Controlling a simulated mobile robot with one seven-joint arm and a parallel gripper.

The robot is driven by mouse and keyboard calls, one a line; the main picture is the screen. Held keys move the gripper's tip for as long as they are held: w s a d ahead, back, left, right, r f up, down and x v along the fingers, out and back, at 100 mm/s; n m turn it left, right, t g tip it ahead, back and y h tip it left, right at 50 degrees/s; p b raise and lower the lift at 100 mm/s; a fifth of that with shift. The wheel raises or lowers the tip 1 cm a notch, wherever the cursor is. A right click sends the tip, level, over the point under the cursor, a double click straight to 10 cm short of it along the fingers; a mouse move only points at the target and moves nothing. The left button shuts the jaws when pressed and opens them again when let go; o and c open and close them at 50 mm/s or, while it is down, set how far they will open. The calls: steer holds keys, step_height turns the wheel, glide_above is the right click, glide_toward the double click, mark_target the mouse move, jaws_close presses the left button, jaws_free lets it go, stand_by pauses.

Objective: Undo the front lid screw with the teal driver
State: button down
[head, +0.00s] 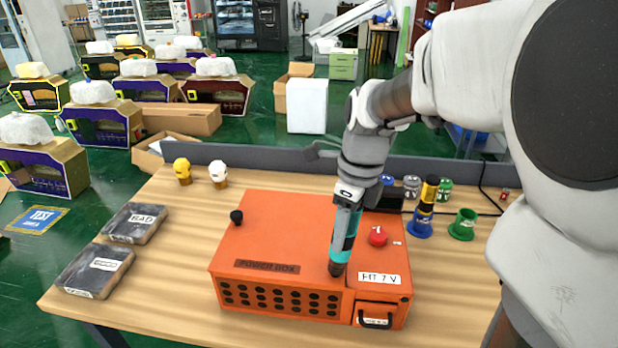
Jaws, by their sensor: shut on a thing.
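The orange power box (270,230) stands on the wooden table with its vented front facing me. The teal driver (345,236) is held near upright below my gripper (347,200), which is shut on it. The driver's dark tip (336,269) is at the front edge of the box top, right of the "POWER BOX" label. The front lid screw is hidden by the tip, and I cannot tell whether the tip touches it. A black knob-like piece (236,217) stands on the lid's left side. A red button (378,236) is on the right part of the box.
A blue holder with a yellow-and-black driver (424,208) and an empty-looking green holder (463,224) stand right of the box. Two labelled trays (134,222) lie at left. Yellow and white bulb-like items (182,171) stand at back left. A grey partition (270,160) edges the table's back.

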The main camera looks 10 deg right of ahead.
steer(key=shift+s+f+b, duration=0.1)
steer(key=shift+f+b, duration=0.3)
steer(key=shift+f, duration=0.25)
stand_by(3.4)
step_height(320, 180, up, 7)
steer(key=p, duration=0.6)
steer(key=shift+r, duration=0.15)
